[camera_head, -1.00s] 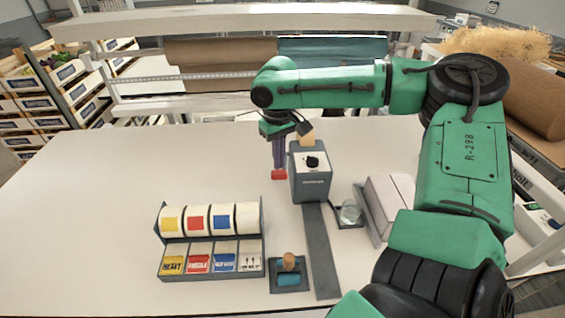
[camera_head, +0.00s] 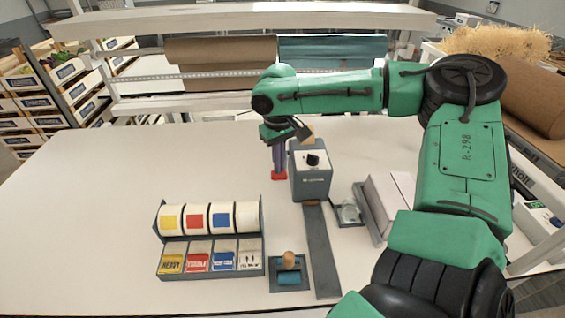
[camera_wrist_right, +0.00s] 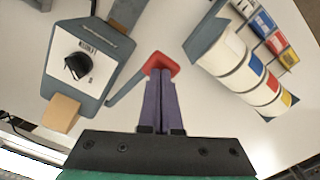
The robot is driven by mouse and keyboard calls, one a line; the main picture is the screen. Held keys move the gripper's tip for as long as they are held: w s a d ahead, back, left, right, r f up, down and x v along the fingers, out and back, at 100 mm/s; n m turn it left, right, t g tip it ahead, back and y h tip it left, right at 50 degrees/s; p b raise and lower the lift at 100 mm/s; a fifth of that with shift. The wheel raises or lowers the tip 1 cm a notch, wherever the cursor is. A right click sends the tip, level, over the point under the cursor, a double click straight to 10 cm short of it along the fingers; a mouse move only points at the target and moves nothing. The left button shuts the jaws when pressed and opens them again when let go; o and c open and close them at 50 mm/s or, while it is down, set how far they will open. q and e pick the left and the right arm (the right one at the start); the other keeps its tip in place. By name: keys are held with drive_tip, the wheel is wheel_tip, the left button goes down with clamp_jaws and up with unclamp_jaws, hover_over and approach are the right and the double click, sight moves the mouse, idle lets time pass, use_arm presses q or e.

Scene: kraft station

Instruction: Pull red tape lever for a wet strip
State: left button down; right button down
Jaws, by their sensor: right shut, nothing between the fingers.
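The grey tape dispenser (camera_head: 312,183) stands upright on the white table, with a black knob on its top; it also shows in the right wrist view (camera_wrist_right: 92,62). Its red lever end (camera_head: 279,176) is just left of the dispenser. In the right wrist view the red end (camera_wrist_right: 161,64) sits on a grey lever arm (camera_wrist_right: 127,88). My right gripper (camera_wrist_right: 160,75) is shut and empty, its purple fingertips at the red end, overlapping it in view; whether they touch I cannot tell. A grey strip channel (camera_head: 321,250) runs from the dispenser toward the front. My left gripper is out of view.
A label rack (camera_head: 212,276) with several rolls stands at the left front. A stamp with a wooden knob (camera_head: 289,262) sits beside the channel. A small glass dish (camera_head: 348,212) and pale boxes (camera_head: 384,203) lie right. The left table is clear.

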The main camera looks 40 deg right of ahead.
drive_tip(key=shift+f+b, duration=0.4)
drive_tip(key=shift+f, duration=0.8)
drive_tip(key=shift+f+b, duration=1.25)
drive_tip(key=shift+f, duration=1)
drive_tip(key=shift+f, duration=0.15)
